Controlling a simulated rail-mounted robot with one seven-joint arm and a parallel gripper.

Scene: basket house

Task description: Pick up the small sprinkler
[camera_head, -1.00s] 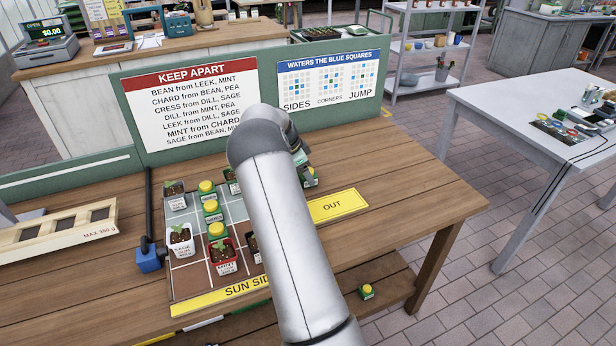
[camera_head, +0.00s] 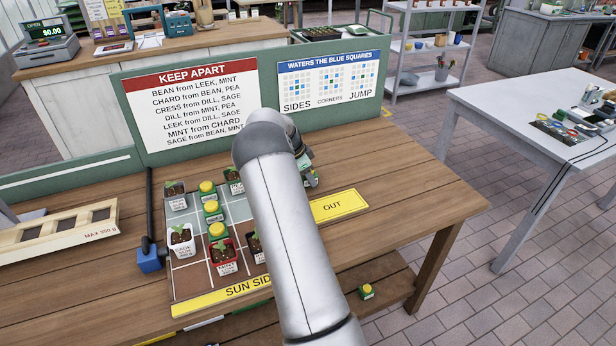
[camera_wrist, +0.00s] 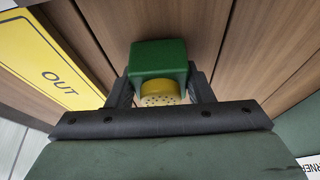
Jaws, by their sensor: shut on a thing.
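In the wrist view a small sprinkler (camera_wrist: 159,60), a green block with a yellow perforated head, sits between the two dark fingers of my gripper (camera_wrist: 160,88). The fingers are shut on its sides. In the head view my gripper (camera_head: 308,178) is beyond my arm, over the table near the yellow OUT plate, mostly hidden by the arm. Other green blocks with yellow tops (camera_head: 212,207) stand in a column on the grid board. One more such block (camera_head: 366,291) sits on the lower shelf at the right.
The grid board (camera_head: 186,281) holds several potted seedlings, such as a red pot (camera_head: 224,262) and a white pot (camera_head: 181,239). The OUT plate (camera_head: 338,206) lies at its right. A green panel with signs (camera_head: 328,82) stands behind. The table's right side is clear.

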